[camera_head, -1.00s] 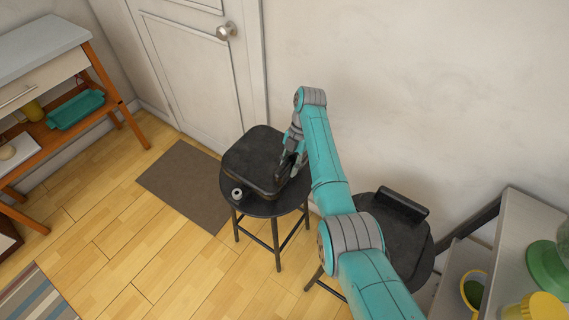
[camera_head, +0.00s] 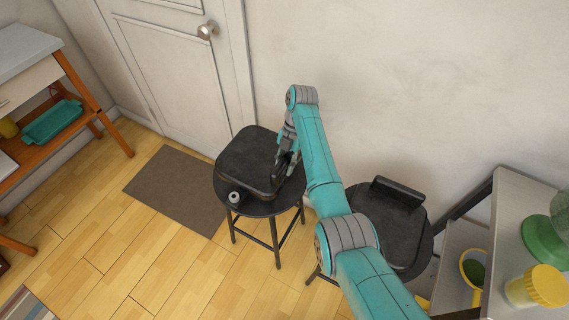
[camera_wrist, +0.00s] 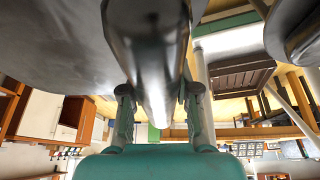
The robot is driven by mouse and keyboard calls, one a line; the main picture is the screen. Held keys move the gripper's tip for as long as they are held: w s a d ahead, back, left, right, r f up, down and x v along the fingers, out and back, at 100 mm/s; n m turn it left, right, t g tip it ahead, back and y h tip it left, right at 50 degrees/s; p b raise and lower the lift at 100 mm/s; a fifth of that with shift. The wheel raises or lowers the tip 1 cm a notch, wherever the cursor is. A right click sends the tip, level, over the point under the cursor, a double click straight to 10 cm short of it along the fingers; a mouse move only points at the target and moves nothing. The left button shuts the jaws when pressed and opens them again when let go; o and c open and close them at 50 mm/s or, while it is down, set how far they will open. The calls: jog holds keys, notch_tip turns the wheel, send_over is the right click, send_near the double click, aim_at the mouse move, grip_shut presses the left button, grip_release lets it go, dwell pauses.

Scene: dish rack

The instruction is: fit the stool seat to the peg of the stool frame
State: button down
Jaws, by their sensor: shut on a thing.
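The stool seat (camera_head: 250,152) is a black, rounded square pad over the round black top of the left stool frame (camera_head: 260,207). A small grey peg (camera_head: 234,197) stands up near the front left of that top, just outside the seat's near edge. My gripper (camera_head: 285,168) is at the seat's right side, shut on its edge. In the wrist view my gripper (camera_wrist: 157,92) has a finger on each side of a dark, glossy rounded part (camera_wrist: 148,45). I cannot tell whether the seat rests on the top or hovers just above it.
A second black stool (camera_head: 395,232) with a raised back pad stands right of my arm. A grey shelf (camera_head: 520,240) with green and yellow items is at the far right. A wall and door lie behind. Floor is open around the brown mat (camera_head: 172,190).

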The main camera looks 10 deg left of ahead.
aim_at(290, 153)
jog(key=shift+f, duration=1.7)
jog(key=c, duration=0.8)
grip_release()
jog(key=shift+o, duration=0.2)
jog(key=shift+v, duration=3.75)
